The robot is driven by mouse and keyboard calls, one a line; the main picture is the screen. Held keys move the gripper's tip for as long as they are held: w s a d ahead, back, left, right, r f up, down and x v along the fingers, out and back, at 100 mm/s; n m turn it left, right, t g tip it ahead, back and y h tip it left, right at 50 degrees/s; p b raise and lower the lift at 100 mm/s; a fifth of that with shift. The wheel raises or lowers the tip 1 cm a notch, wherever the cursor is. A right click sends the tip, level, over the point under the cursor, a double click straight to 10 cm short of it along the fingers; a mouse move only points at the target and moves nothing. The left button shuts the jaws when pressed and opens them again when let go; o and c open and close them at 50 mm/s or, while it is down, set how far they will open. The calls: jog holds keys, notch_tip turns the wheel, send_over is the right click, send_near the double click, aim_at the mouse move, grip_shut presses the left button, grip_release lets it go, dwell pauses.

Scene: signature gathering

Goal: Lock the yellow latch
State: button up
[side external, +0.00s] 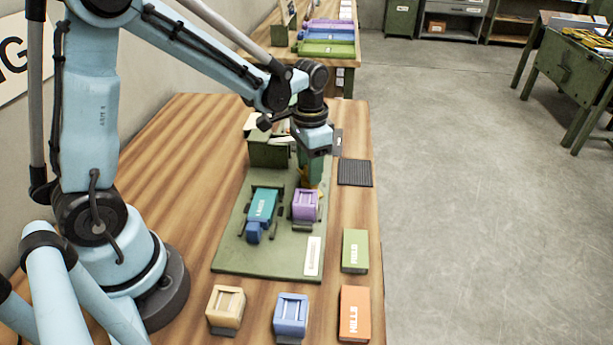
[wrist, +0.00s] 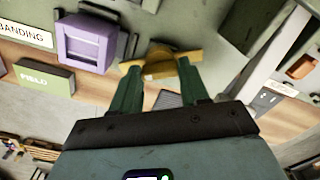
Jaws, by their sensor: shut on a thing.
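The yellow latch (wrist: 160,67) lies between my gripper's green fingertips in the wrist view, with its ends spreading out to both sides. My gripper (wrist: 160,78) is shut on it. In the side external view my gripper (side external: 311,178) points down at the green board (side external: 230,258), and only a little of the latch (side external: 318,192) shows below the fingers. The purple block (side external: 304,205) sits on the board close beside the latch, and it also shows in the wrist view (wrist: 86,42). Whether the latch is locked, I cannot tell.
A teal block (side external: 262,204) with a blue end sits left of the purple one. A dark green box (side external: 268,152) stands at the board's back. Tan (side external: 226,307) and blue (side external: 291,314) blocks, plus green (side external: 355,250) and orange (side external: 355,312) boxes, stand on the wooden table.

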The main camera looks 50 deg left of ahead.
jog(key=m, duration=0.6)
dwell(0.7)
jog(key=o, duration=1.1)
jog(key=shift+c, duration=0.2)
jog(key=shift+r, duration=0.1)
notch_tip(320, 180, up, 12)
jog(key=s+d+f+n+t, duration=0.2)
jog(key=s+n+t, duration=0.5)
jog(key=s+n, duration=0.1)
jog(key=shift+s+d+f+n, duration=0.2)
jog(key=shift+s+d+n, duration=0.15)
jog(key=shift+s, duration=0.2)
